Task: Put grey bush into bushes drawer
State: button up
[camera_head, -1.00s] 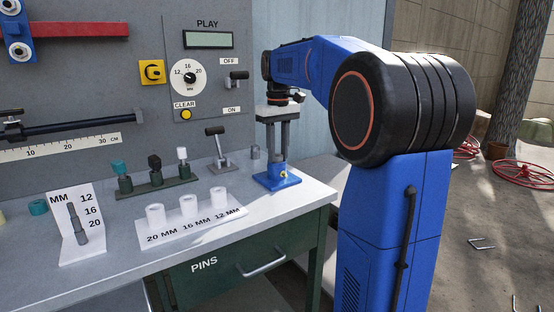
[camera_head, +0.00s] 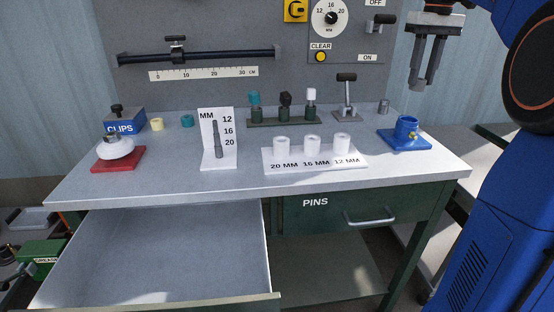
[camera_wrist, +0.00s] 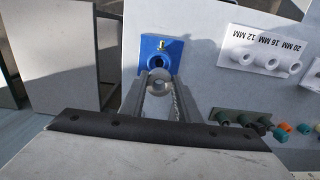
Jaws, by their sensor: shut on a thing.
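My gripper (camera_head: 424,82) is shut on the grey bush, a short ring that shows between the fingertips in the wrist view (camera_wrist: 159,82). In the head view the bush is hard to make out between the fingers. The gripper is raised above the blue holder (camera_head: 404,136), whose round socket also shows in the wrist view (camera_wrist: 158,48). An open, empty drawer (camera_head: 165,245) is at the lower left of the bench; its front label is not visible. The PINS drawer (camera_head: 330,213) beside it is shut.
On the bench top (camera_head: 240,183) stand a white rack (camera_head: 315,160) with several white rings, a size gauge (camera_head: 218,140), a red-based stand (camera_head: 119,155) and a CLIPS box (camera_head: 125,122). A small grey cylinder (camera_head: 383,107) stands near the back panel.

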aim_at(173, 290)
jog(key=u, duration=0.95)
jog(key=l+u, duration=0.2)
jog(key=u, duration=0.2)
jog(key=l+u, duration=0.15)
jog(key=u, duration=0.2)
jog(key=l+u, duration=0.15)
jog(key=u, duration=0.25)
jog(key=k+l+u, duration=0.1)
jog(key=u, duration=0.25)
jog(key=k+l+u, duration=0.25)
jog(key=k+l, duration=0.15)
jog(key=l, duration=0.2)
jog(key=k+l+u, duration=0.3)
jog(key=k+l, duration=0.15)
